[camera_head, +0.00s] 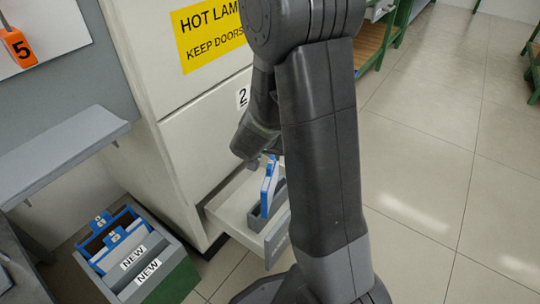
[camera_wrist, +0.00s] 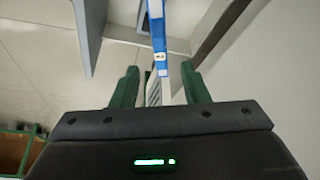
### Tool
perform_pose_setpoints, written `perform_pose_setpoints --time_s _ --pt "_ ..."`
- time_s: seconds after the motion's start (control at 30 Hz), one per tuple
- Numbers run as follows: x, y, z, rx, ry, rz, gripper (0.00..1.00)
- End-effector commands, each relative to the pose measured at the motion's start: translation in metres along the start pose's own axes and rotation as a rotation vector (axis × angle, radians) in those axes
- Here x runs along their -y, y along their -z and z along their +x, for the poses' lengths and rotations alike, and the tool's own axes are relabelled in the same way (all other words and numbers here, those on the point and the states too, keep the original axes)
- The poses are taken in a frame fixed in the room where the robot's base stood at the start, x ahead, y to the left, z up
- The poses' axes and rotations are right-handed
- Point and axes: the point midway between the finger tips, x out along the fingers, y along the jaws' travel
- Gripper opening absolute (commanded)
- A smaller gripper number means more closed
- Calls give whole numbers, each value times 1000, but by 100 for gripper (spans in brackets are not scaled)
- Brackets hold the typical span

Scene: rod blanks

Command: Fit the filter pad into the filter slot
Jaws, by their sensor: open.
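A blue-framed filter pad (camera_head: 269,187) stands upright, slightly tilted, in a grey slotted holder (camera_head: 280,193) in the open drawer. I take this holder to be the filter slot; how deep the pad sits is not clear. In the wrist view the pad's blue edge (camera_wrist: 158,40) runs down toward the gap between my fingers. My gripper (camera_wrist: 160,68) is open, with one green finger on each side of that line and space on both sides. In the head view my arm hides most of the gripper, just above the pad.
The pale drawer (camera_head: 225,208) juts from a cabinet (camera_head: 178,115) with a yellow hot-lamp sign (camera_head: 208,35). A box marked NEW (camera_head: 172,270) at lower left holds more blue-framed pads (camera_head: 122,240). A grey shelf (camera_head: 62,150) sticks out above it.

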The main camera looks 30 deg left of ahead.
Motion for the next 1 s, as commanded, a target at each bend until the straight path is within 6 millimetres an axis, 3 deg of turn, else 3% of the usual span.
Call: perform_pose_setpoints --time_s 0.03,0.13,0.4,0.77,1.0 --pt "1 2 -14 -2 2 0 41" --pt "0 1 -28 -1 1 -1 41" --pt "0 -1 -42 1 -1 -1 41" --pt "0 -1 -38 2 -2 0 41" --pt "-1 -2 -2 3 -4 2 41"
